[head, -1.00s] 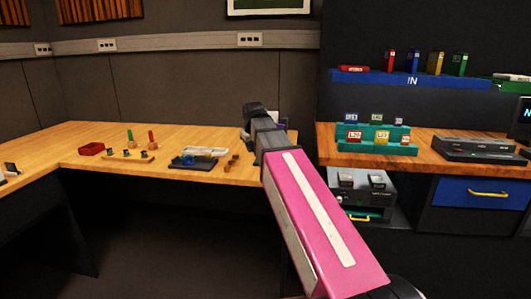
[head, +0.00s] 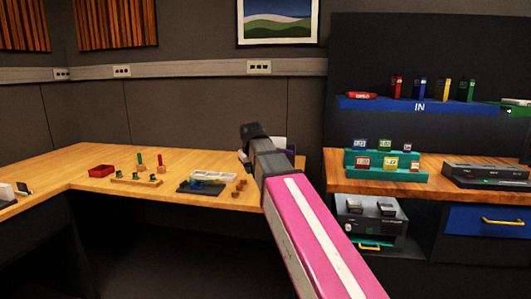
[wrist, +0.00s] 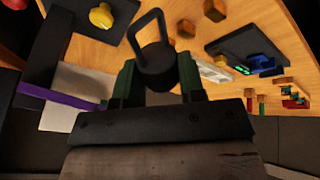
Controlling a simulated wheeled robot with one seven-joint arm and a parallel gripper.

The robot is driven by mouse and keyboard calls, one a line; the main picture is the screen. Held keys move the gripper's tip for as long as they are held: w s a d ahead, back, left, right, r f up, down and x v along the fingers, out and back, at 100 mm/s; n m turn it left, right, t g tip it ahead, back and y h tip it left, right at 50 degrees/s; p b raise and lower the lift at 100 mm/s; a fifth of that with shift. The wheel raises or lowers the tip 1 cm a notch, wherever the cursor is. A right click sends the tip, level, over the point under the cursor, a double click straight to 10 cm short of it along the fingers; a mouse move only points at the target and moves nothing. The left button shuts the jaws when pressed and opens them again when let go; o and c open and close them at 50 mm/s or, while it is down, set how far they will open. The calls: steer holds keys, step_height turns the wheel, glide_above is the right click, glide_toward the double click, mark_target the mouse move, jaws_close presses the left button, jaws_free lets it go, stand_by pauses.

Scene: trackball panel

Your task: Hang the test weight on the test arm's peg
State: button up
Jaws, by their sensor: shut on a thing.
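My gripper (wrist: 157,72) is shut on a dark, rounded test weight (wrist: 155,58) with a loop handle, in the wrist view. The loop points away from the fingers, and the weight is held over the wooden desk. In the head view my gripper (head: 250,137) is over the right end of the desk, and the weight cannot be told apart from the dark gripper end. A purple bar (wrist: 60,99) beside dark parts lies left of the gripper in the wrist view; I cannot tell whether it belongs to the test arm. I cannot make out the peg.
The wooden desk (head: 150,200) carries a red tray (head: 101,171), a dark scale-like plate (head: 201,187) and small wooden blocks. A yellow knob (wrist: 101,16) is near the gripper. A teal rack (head: 385,174) stands on the shelf to the right.

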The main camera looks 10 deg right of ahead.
steer(key=shift+w+d+f+n+g, duration=0.25)
steer(key=shift+d+f+n+g, duration=0.3)
steer(key=shift+n, duration=0.45)
steer(key=r+n+t+h, duration=0.1)
steer(key=n+h, duration=0.3)
steer(key=n, duration=0.1)
steer(key=d+n+t+h, duration=0.1)
steer(key=n+h, duration=0.4)
steer(key=n, duration=0.1)
steer(key=r+n+t+h, duration=0.1)
steer(key=n+h, duration=0.4)
steer(key=shift+s+d+r+t, duration=0.25)
steer(key=shift+d+r, duration=0.1)
steer(key=shift+d, duration=0.05)
steer(key=shift+w, duration=0.15)
steer(key=w+d+f, duration=0.2)
steer(key=w+d, duration=0.1)
steer(key=w, duration=0.6)
